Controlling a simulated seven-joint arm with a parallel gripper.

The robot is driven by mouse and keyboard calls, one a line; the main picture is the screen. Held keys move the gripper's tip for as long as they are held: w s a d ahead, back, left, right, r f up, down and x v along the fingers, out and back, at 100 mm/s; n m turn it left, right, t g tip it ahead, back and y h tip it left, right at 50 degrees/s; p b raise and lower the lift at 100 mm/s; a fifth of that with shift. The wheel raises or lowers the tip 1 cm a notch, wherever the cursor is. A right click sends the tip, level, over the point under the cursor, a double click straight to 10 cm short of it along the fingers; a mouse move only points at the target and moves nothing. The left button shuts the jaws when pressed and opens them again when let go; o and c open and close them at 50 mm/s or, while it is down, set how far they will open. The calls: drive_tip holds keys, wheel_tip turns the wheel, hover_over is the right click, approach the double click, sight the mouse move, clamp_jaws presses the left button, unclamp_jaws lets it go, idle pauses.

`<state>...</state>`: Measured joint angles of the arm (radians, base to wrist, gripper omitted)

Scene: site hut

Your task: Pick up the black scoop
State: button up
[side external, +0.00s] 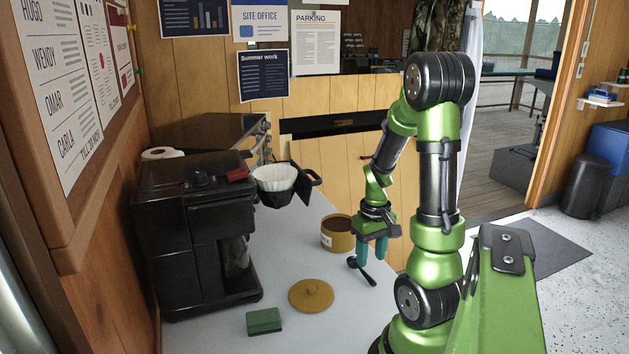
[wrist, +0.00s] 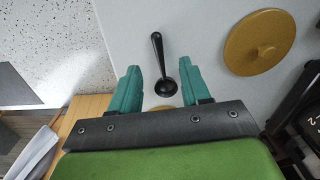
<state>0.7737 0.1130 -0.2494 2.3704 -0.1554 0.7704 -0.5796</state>
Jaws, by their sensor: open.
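The black scoop (wrist: 158,58) lies on the pale counter, its bowl end (wrist: 165,87) between my fingertips in the wrist view and its handle pointing away. In the side external view the scoop (side external: 362,270) lies on the counter just below my gripper (side external: 371,255). My gripper also shows in the wrist view (wrist: 160,82), with two teal fingers apart and nothing held between them. How much height is left between fingertips and scoop is hard to judge.
A mustard canister (side external: 337,240) with dark contents stands beside my gripper. Its round lid (side external: 311,295) lies on the counter (side external: 215,338), near a green sponge (side external: 264,321). A black coffee machine (side external: 195,235) stands at left, with a filter holder (side external: 275,185) behind it.

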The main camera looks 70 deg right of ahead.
sight(369, 276)
drive_tip(key=shift+d+f, duration=0.1)
drive_tip(key=shift+f, duration=3)
drive_tip(key=shift+c, duration=0.2)
clamp_jaws()
